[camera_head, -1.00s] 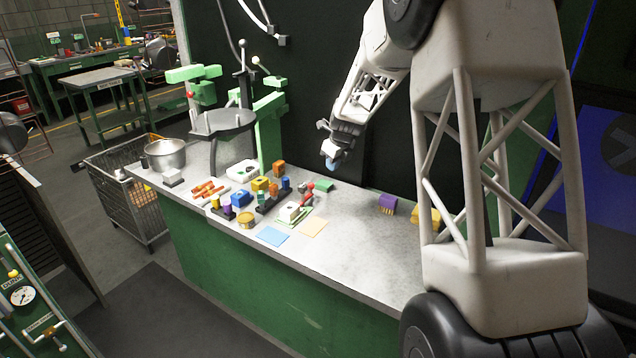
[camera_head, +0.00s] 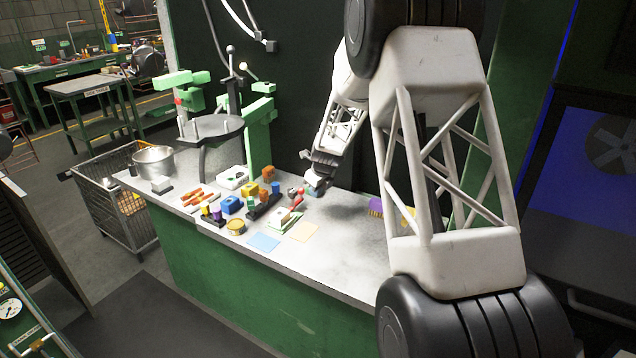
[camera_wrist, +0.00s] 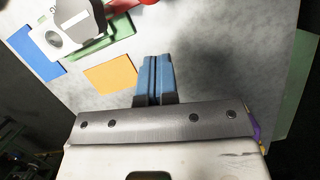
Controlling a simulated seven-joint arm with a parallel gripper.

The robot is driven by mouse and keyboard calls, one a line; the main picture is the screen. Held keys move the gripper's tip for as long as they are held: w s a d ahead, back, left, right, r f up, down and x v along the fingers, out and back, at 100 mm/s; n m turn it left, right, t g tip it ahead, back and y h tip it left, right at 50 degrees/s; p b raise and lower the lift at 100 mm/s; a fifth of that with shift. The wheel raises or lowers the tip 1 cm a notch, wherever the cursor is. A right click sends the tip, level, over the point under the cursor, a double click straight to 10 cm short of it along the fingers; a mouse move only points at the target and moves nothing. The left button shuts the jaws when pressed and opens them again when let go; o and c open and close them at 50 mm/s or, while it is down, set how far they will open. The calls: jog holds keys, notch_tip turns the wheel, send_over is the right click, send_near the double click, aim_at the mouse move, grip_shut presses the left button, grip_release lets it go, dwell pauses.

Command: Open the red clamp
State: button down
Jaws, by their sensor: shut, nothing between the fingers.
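The red clamp (camera_head: 298,200) stands on the workbench beside a white block (camera_head: 283,215) and a green plate. In the wrist view only bits of its red part (camera_wrist: 118,3) show at the top edge; the rest is cut off. My gripper (camera_head: 313,191) is low over the bench, just right of the clamp and close to it. In the wrist view its two blue fingers (camera_wrist: 153,77) are pressed together with nothing between them. I cannot tell the clamp's exact handle position.
A blue square (camera_head: 263,242) and an orange square (camera_head: 303,231) lie flat in front. Several coloured blocks (camera_head: 231,204) crowd the bench to the left. A purple brush (camera_head: 375,207) lies to the right. The bench between gripper and brush is clear.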

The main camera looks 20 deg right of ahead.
jog(key=shift+w+a+f, duration=0.1)
jog(key=shift+w+a, duration=0.45)
jog(key=shift+w, duration=0.25)
jog(key=shift+w+a+f, duration=0.1)
jog(key=shift+w+a, duration=0.4)
jog(key=shift+w, duration=0.3)
